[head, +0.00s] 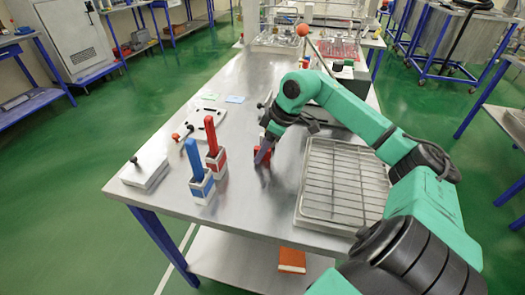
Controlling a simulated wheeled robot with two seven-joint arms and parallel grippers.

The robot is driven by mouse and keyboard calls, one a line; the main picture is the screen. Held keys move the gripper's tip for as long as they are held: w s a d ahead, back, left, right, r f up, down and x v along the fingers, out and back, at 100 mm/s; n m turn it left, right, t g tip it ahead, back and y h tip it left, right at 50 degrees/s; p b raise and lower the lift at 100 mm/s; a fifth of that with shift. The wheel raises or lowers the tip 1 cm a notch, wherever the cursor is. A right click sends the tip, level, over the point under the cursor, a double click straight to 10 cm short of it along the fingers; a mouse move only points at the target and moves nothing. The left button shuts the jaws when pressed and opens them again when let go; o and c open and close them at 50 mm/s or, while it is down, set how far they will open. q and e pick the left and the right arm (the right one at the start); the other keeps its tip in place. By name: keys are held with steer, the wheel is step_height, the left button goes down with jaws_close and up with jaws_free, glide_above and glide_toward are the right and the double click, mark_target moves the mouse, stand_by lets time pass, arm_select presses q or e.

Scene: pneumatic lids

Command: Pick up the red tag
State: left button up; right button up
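My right gripper (264,155) points down at the table top, right of the red-handled block. A small red piece (259,153), which may be the red tag, shows right at its fingers. The fingers partly hide this piece, and I cannot tell whether they are closed on it or only beside it. My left gripper is not in view.
A block with an upright red handle (213,140) and one with a blue handle (195,160) stand left of the gripper. A wire rack tray (310,215) lies to the right. Two small cards (235,99) lie farther back.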

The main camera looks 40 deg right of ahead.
jaws_close()
